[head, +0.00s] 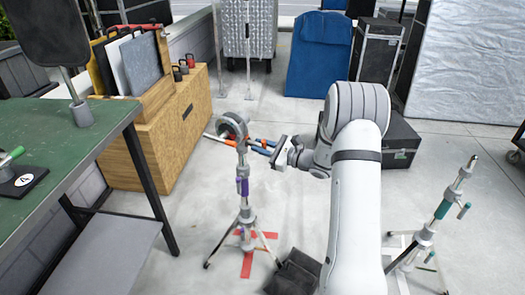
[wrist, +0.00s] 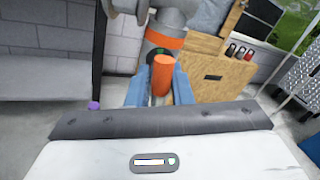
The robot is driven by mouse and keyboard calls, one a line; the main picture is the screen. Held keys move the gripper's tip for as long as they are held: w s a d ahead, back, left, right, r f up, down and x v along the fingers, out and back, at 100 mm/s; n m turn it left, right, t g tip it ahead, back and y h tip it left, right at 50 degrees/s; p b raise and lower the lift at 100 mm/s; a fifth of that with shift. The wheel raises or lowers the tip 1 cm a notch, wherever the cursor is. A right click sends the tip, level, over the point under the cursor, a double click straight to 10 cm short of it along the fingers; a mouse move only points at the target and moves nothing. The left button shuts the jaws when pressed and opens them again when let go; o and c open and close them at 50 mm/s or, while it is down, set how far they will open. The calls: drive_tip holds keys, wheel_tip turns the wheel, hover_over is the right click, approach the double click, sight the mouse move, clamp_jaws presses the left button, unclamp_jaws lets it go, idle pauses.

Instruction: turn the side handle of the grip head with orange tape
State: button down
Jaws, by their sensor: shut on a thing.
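The grip head with orange tape (wrist: 165,42) is a grey metal head with an orange band, near the top middle of the wrist view. In the head view the grip head (head: 234,125) tops a stand at centre left. Its side handle (wrist: 162,74), an orange cylinder, lies between the two blue fingers of my gripper (wrist: 158,84). My gripper (head: 258,147) is shut on that handle and reaches the head from the right. The exact finger contact is partly hidden behind my gripper's grey body.
The stand's purple-taped column (head: 243,187) rises over a red floor cross (head: 247,262). Another stand with green tape (head: 442,209) is at right. A green-topped table (head: 75,125) and wooden crate (head: 150,145) are at left. Dark bags (head: 293,274) lie near the stand's foot.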

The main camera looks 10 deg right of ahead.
drive_tip(key=c, duration=1.3)
unclamp_jaws()
drive_tip(key=p+v, duration=0.1)
drive_tip(key=v, duration=0.6)
drive_tip(key=shift+s+d, duration=0.3)
drive_tip(key=s+a+r+n+g+h+p, duration=0.2)
drive_tip(key=s+a+r+n+g+p, duration=0.35)
drive_tip(key=s+r, duration=0.35)
drive_tip(key=s+a+r+n+g+h+p, duration=0.2)
drive_tip(key=s+a+r+n+g+p, duration=0.4)
drive_tip(key=s+r, duration=0.3)
drive_tip(key=s+d+r+n+t+h+p, duration=0.1)
drive_tip(key=s+d+r+n+h+p, duration=0.2)
drive_tip(key=s+r+n+h+p, duration=0.2)
drive_tip(key=s+d+r+n+t+h+p, duration=0.2)
drive_tip(key=s+d+r+n+h+p, duration=0.1)
drive_tip(key=s+r, duration=0.5)
drive_tip(key=s+n+h+p, duration=0.1)
drive_tip(key=h+p, duration=0.1)
drive_tip(key=p, duration=0.1)
drive_tip(key=shift+s+n, duration=0.35)
drive_tip(key=shift+s, duration=0.05)
